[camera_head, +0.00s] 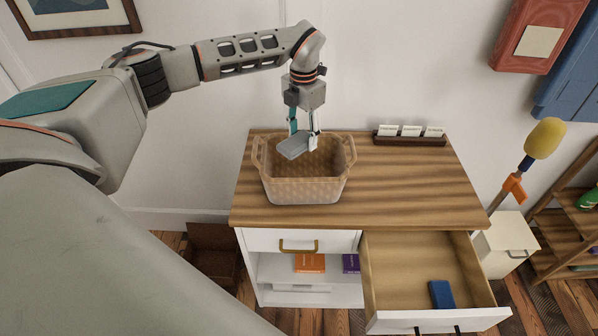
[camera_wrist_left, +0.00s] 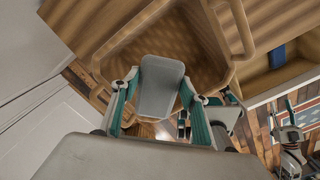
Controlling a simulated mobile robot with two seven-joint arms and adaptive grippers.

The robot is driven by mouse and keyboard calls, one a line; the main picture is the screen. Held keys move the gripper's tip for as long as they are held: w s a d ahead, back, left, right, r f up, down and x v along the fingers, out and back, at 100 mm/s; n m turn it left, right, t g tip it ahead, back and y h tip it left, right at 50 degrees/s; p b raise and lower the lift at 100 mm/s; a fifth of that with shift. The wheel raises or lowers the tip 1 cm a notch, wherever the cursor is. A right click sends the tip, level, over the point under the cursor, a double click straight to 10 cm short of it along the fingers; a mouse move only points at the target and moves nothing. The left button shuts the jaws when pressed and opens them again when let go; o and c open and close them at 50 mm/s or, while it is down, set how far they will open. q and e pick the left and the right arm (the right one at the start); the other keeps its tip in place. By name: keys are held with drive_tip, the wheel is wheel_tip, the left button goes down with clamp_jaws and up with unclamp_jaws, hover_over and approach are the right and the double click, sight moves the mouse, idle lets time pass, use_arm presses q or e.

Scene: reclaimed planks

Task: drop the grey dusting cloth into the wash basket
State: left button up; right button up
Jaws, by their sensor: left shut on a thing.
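The grey dusting cloth (camera_head: 294,146) is a small flat grey piece, held tilted over the wash basket. My left gripper (camera_head: 304,140) is shut on it and points down over the basket opening. The wash basket (camera_head: 304,190) is tan, woven-looking, with a handle at each side, and stands on the left part of the dresser top. In the left wrist view the cloth (camera_wrist_left: 161,88) sits between the two fingers (camera_wrist_left: 160,98), with the basket (camera_wrist_left: 128,36) around and beyond it. I cannot tell whether the cloth touches the basket rim.
The wooden dresser top (camera_head: 410,185) is clear right of the basket. A dark card holder (camera_head: 410,138) stands at its back. The right drawer (camera_head: 415,270) is pulled out, with a blue item (camera_head: 441,294) inside. A yellow duster (camera_head: 544,139) stands at the right.

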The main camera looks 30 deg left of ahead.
use_arm(q)
drive_tip(key=o, duration=1.1)
drive_tip(key=shift+o, duration=0.2)
wheel_tip(320, 180, up, 12)
